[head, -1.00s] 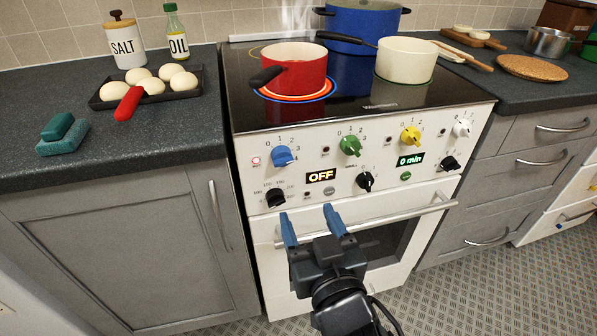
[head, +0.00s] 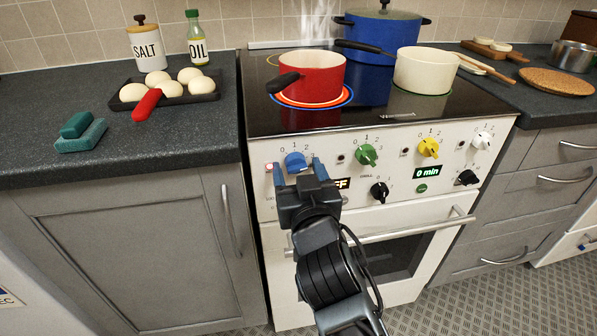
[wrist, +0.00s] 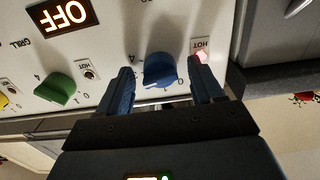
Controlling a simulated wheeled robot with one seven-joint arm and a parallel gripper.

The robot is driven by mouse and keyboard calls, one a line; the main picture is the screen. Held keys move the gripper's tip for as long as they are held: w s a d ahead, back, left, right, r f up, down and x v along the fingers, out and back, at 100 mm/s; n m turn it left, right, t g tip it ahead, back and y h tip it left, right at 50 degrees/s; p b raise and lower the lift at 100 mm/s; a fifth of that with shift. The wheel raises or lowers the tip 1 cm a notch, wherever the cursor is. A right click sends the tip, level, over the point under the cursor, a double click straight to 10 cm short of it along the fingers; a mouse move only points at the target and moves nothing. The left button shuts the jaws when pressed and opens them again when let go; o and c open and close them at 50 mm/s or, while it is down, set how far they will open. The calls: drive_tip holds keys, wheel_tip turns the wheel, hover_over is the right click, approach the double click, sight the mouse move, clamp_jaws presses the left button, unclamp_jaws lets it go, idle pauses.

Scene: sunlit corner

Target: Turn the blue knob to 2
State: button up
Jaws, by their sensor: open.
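The blue knob (head: 295,161) is at the left end of the stove's upper knob row. Numbers are printed around it; I cannot tell for sure which one it points at. My gripper (head: 298,170) is open in front of it, fingers pointing at the panel. In the wrist view, which is upside down, the blue knob (wrist: 160,70) sits between the two open blue fingers, with a gap on each side. My gripper hides the black knob below and part of the display.
The green knob (head: 366,155), yellow knob (head: 428,148) and white knob (head: 482,140) are to the right. The oven handle (head: 420,230) runs below. A red pot (head: 318,76) stands on a glowing ring above. A lit HOT lamp (wrist: 201,57) is beside one finger.

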drive_tip(key=c, duration=1)
drive_tip(key=shift+c, duration=0.2)
drive_tip(key=shift+n, duration=0.4)
drive_tip(key=n+p, duration=0.1)
drive_tip(key=n, duration=0.1)
drive_tip(key=shift+n+p, duration=0.3)
drive_tip(key=shift+n, duration=0.1)
drive_tip(key=shift+n+p, duration=0.9)
drive_tip(key=shift+n, duration=1.2)
drive_tip(key=o, duration=1)
